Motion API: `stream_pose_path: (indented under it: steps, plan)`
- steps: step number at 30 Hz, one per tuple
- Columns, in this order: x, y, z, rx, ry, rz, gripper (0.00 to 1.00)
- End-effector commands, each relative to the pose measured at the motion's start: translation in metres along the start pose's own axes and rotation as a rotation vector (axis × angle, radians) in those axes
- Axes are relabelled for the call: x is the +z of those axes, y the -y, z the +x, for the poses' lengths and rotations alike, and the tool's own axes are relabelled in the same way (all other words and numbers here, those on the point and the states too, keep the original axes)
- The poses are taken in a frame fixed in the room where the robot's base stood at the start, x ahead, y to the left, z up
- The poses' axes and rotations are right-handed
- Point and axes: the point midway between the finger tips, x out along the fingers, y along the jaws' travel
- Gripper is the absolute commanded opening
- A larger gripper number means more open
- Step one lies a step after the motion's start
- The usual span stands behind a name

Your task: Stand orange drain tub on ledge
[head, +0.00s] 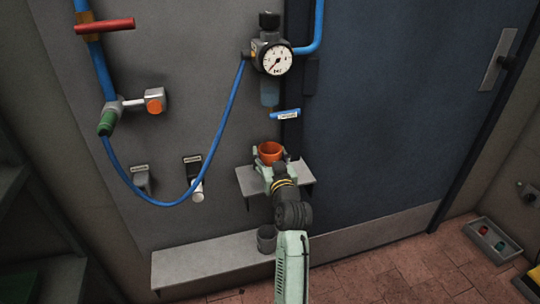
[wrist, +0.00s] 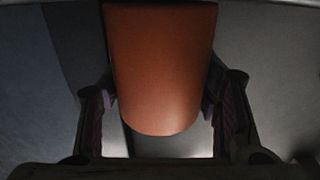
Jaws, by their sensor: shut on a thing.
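The orange drain tub (head: 270,151) is upright in my gripper, over or on the small grey ledge (head: 305,174) below the gauge. In the wrist view the tub (wrist: 162,70) fills the middle. The fingers of my gripper (wrist: 163,115) are on its left and right sides, shut on it. My gripper (head: 272,165) also shows in the head view, reaching in from the front and hiding the tub's lower part. I cannot tell whether the tub's base touches the ledge.
The pressure gauge unit (head: 270,58) and a blue tagged lever (head: 286,114) are above the tub. A blue hose (head: 225,125) loops down to the left. A lower shelf (head: 205,264) holds a dark cup (head: 266,238). A grey tray (head: 494,240) lies on the floor at right.

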Motion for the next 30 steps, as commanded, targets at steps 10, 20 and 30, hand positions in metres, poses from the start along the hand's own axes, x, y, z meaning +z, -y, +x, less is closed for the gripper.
stream_pose_path:
  steps: [10, 20, 30]
  plan:
    - [0.0031, 0.0001, 0.0, 0.0, 0.0, 0.0, 0.33]
    - [0.0033, 0.0, 0.0, 0.0, 0.0, 0.0, 0.74]
    - [0.0035, 0.0, 0.0, 0.0, 0.001, 0.0, 0.81]
